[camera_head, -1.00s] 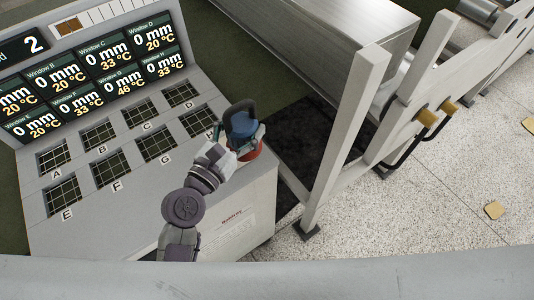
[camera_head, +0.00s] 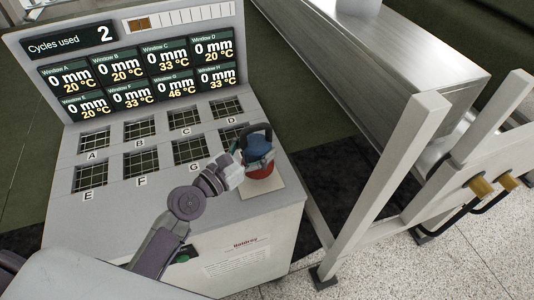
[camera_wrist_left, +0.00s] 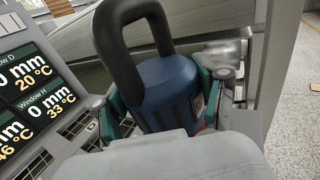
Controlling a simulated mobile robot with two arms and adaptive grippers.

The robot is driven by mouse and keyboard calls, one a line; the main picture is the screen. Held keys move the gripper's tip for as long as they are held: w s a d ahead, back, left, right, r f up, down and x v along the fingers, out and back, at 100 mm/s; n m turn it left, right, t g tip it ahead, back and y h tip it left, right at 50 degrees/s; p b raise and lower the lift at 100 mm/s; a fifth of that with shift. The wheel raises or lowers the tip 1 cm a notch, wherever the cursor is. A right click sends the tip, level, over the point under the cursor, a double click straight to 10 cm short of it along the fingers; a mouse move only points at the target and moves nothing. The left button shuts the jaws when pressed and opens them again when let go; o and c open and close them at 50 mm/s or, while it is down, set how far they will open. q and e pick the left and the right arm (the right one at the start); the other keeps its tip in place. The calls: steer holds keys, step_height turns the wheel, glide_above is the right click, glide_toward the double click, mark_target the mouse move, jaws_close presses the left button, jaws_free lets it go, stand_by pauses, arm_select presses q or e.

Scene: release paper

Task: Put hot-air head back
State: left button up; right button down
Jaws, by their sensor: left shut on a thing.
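The hot-air head (camera_head: 257,146) is a blue body with a black loop handle and a red lower part. It is upright at the right end of the console top, over a pale square pad (camera_head: 262,188). My left gripper (camera_head: 240,168) is shut around its body from the left. In the left wrist view, the blue body (camera_wrist_left: 168,88) sits between the two teal-padded fingers, with the handle rising above. I cannot tell whether its red base touches the pad. My right gripper is not in view.
The console (camera_head: 230,212) has lettered grid windows and a display panel (camera_head: 140,68) behind them, reading "Cycles used 2". A white frame post (camera_head: 385,170) and a metal beam (camera_head: 400,65) stand to the right. A dark mat (camera_head: 345,175) lies on the floor between.

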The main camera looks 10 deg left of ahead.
mark_target(257, 158)
arm_select(q)
steer(key=shift+w+a, duration=0.25)
steer(key=shift+f, duration=0.2)
step_height(257, 158, down, 4)
steer(key=shift+r+b, duration=0.2)
steer(key=shift+b, duration=1)
steer(key=shift+f, duration=0.15)
steer(key=o, duration=1.8)
steer(key=shift+s+f, duration=0.1)
steer(key=shift+f, duration=0.05)
